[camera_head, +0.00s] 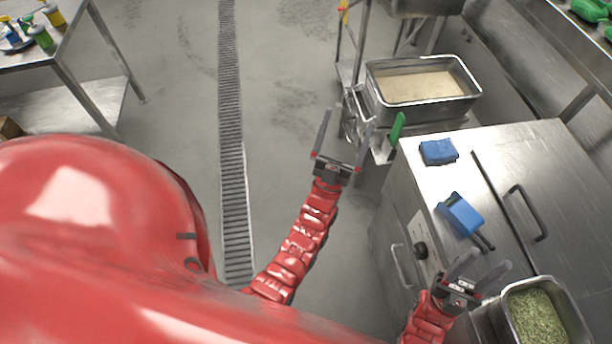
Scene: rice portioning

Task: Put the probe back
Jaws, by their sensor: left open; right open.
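A blue block-shaped item with a thin black part (460,214) lies on the steel counter (425,182). It may be the probe; I cannot tell for certain. My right gripper (491,258) is open and empty at the counter's near side, just below the black part in the picture. My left gripper (348,117) is open and empty, left of the counter and in front of the steel cart. A slim green item (397,130) stands upright at the counter's far left corner, right of my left gripper. Its lower end is unclear.
A folded blue cloth (438,151) lies on the counter. A deep pan of pale rice-like food (420,86) stands behind, and a pan of green food (538,318) stands at the near right. A table with bottles (40,38) is at far left. The floor between is clear.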

